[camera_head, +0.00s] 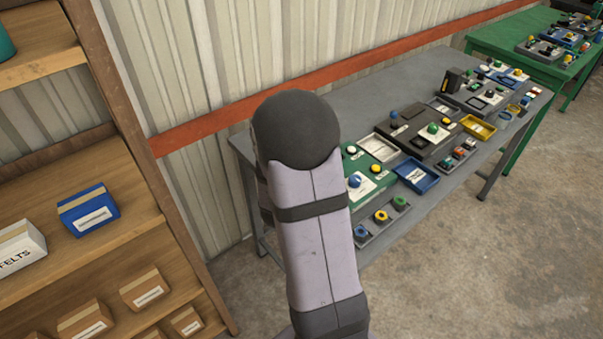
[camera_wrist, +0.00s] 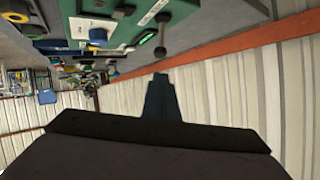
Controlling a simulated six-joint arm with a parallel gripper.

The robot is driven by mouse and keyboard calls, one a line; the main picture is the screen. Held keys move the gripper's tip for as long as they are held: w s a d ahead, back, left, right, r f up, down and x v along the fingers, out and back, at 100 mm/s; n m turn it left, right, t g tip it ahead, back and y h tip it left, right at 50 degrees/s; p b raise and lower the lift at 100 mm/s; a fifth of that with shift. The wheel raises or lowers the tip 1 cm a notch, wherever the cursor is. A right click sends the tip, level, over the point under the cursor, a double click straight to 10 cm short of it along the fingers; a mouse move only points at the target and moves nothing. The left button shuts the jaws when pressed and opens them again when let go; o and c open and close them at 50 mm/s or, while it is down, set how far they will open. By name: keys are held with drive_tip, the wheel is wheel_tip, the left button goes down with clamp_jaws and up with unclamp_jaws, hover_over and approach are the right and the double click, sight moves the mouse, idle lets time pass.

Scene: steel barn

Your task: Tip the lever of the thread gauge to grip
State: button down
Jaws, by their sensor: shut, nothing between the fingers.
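In the wrist view a dark grey lever with round ends (camera_wrist: 161,35) stands out from a green panel (camera_wrist: 125,25) beside a white label (camera_wrist: 153,12). The label is too small to read, so I cannot tell for certain that this is the thread gauge. My gripper (camera_wrist: 160,78) is shut and empty, its dark fingertips just below the lever's lower end in the picture, with a small gap seeming to show between them. In the head view my arm hides the gripper and the lever. A green panel device (camera_head: 368,172) shows just right of my arm.
A grey table (camera_head: 375,88) along the corrugated wall bears several devices with coloured knobs, a blue tray (camera_head: 415,178) and a yellow tray (camera_head: 478,127). A green table (camera_head: 508,32) stands beyond. A wooden shelf (camera_head: 110,260) with boxes is at left. The concrete floor is clear.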

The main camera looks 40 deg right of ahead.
drive_tip(key=r+p+v, duration=0.1)
drive_tip(key=p+v, duration=0.5)
drive_tip(key=p, duration=0.3)
drive_tip(key=p, duration=0.4)
drive_tip(key=shift+s+a, duration=0.3)
drive_tip(key=shift+s, duration=0.1)
drive_tip(key=shift+a, duration=0.1)
